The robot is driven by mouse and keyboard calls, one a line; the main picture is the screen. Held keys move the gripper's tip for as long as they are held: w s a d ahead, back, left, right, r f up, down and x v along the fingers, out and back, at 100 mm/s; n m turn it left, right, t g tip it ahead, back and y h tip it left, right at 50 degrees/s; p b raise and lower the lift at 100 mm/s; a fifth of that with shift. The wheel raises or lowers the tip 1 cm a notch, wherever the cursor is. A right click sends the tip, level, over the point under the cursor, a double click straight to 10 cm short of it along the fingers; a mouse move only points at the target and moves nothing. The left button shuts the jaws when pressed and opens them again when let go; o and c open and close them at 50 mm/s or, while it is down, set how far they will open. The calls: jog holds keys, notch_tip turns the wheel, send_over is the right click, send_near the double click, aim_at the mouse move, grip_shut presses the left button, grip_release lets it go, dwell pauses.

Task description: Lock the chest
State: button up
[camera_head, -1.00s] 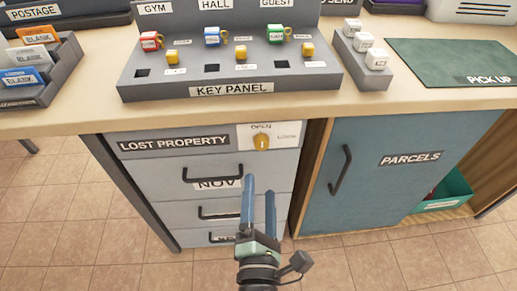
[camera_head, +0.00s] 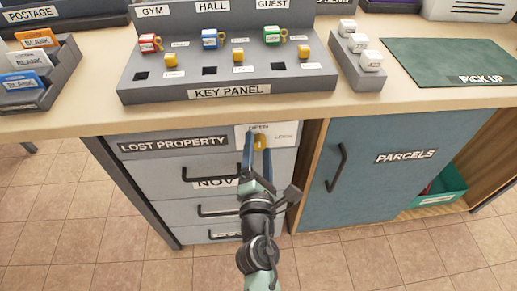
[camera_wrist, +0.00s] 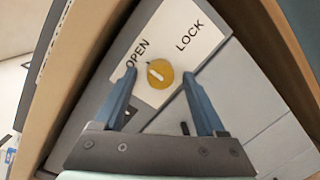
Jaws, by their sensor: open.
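The chest is the grey drawer unit under the counter, labelled LOST PROPERTY (camera_head: 172,144). Its yellow round knob (camera_head: 260,141) sits on a white plate (camera_head: 284,133) at the top right of its front. In the wrist view the knob (camera_wrist: 160,73) has a pale mark pointing roughly towards OPEN; LOCK is printed to the right. My gripper (camera_head: 257,147) is open, with its blue fingers at the knob. In the wrist view the fingers of my gripper (camera_wrist: 161,82) lie on either side of the knob, with gaps; contact cannot be told.
The counter edge (camera_head: 400,98) overhangs just above the chest. A key panel (camera_head: 310,87) stands on it with several coloured tags. A blue PARCELS door (camera_head: 370,190) is to the right. The chest's drawer handles (camera_head: 195,174) stick out below the knob. Tiled floor in front is clear.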

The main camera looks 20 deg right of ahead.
grip_shut()
